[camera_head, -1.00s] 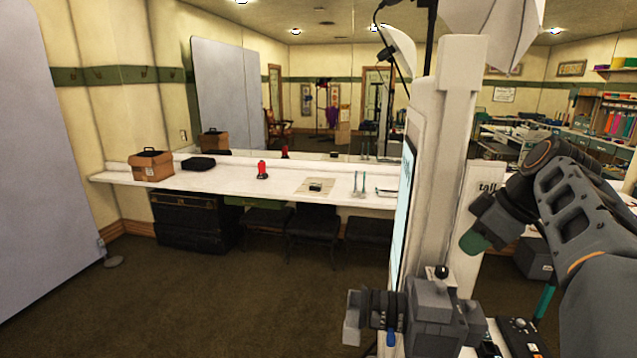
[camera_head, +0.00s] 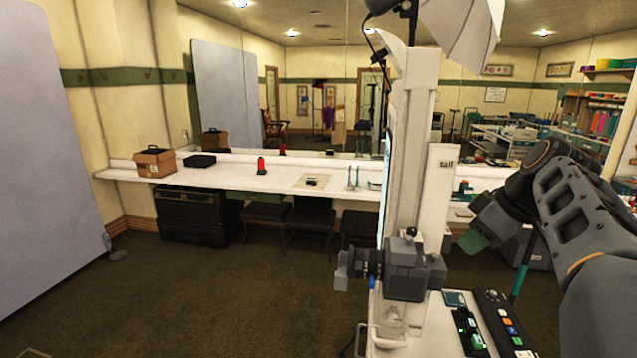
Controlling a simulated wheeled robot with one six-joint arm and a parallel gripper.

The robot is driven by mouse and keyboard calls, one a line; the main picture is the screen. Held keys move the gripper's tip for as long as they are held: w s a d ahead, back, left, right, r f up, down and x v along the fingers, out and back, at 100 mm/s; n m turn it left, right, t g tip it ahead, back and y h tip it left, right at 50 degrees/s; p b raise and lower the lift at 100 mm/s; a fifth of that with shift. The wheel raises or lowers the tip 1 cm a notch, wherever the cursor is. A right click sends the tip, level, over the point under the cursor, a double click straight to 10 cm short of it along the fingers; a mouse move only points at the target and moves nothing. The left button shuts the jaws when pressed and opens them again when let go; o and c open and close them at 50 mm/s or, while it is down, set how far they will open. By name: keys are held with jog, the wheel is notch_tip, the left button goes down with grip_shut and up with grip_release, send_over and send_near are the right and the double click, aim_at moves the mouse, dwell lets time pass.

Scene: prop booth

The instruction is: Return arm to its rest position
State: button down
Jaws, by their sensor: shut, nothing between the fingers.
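My arm is folded at the right edge of the picture, dark grey with a black joint and a thin orange band. My gripper (camera_head: 473,241) is at its lower left end, with green tips pointing down and to the left. It is shut and empty. It is seen in front of the area beside a white camera column (camera_head: 413,160), apart from the counter behind.
The white column carries a grey camera (camera_head: 408,267) and stands by a white cart top (camera_head: 445,335) with a control panel (camera_head: 503,322). A long white counter (camera_head: 230,177) runs along the mirror wall. Brown floor (camera_head: 220,300) is free at left and centre.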

notch_tip(320, 180, down, 6)
jog(key=d+m+h, duration=0.1)
jog(key=m+h, duration=0.1)
jog(key=m, duration=0.4)
jog(key=s+a+f+m+h, duration=0.2)
jog(key=s+a+f, duration=0.9)
jog(key=a+f, duration=0.1)
jog(key=shift+s+f+t, duration=0.3)
jog(key=shift+s+f, duration=0.05)
jog(key=shift+f, duration=0.1)
